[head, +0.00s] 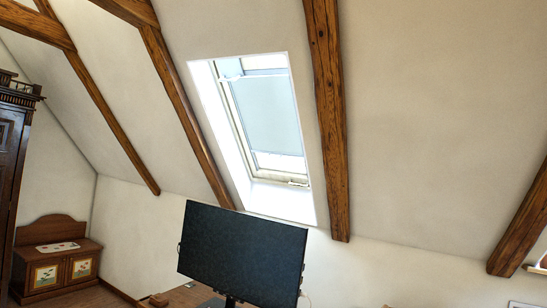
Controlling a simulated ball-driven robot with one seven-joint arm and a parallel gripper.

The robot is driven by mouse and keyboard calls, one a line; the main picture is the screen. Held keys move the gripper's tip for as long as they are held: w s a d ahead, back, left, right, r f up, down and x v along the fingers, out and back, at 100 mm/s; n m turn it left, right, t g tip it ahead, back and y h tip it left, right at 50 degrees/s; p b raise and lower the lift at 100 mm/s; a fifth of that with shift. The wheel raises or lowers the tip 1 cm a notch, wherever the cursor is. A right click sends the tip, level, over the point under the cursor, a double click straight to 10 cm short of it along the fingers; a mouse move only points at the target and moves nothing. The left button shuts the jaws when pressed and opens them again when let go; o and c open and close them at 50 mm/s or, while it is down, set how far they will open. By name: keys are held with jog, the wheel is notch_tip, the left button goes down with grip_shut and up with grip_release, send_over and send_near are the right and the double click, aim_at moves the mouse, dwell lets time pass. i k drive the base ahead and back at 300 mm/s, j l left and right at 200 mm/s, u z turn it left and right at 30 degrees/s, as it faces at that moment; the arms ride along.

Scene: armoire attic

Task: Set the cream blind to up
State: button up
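A skylight window (262,130) is set in the sloped ceiling near the middle of the view. A pale blind (268,112) hangs in it, looking light blue-grey rather than cream against the bright glass. It covers most of the pane, with bright gaps above it and below its lower edge. I cannot tell whether this is the cream blind. My gripper is not in view.
A black monitor (242,254) stands on a wooden desk below the skylight. Dark wooden beams (327,110) cross the slope. A low painted cabinet (56,262) and a tall dark armoire (14,150) stand at left.

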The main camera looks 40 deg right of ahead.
aim_at(269, 152)
jog(key=i+l, duration=0.1)
jog(key=l, duration=0.4)
jog(key=i+l, duration=0.1)
jog(key=l, duration=0.4)
jog(key=i+l, duration=0.1)
jog(key=l, duration=0.35)
jog(key=i+l, duration=0.2)
jog(key=i, duration=0.2)
jog(key=i+l, duration=0.25)
jog(key=i, duration=0.2)
jog(key=i+l, duration=0.2)
jog(key=i, duration=0.2)
jog(key=i+l, duration=0.1)
jog(key=i, duration=1.6)
jog(key=l+z, duration=0.05)
jog(key=l, duration=0.05)
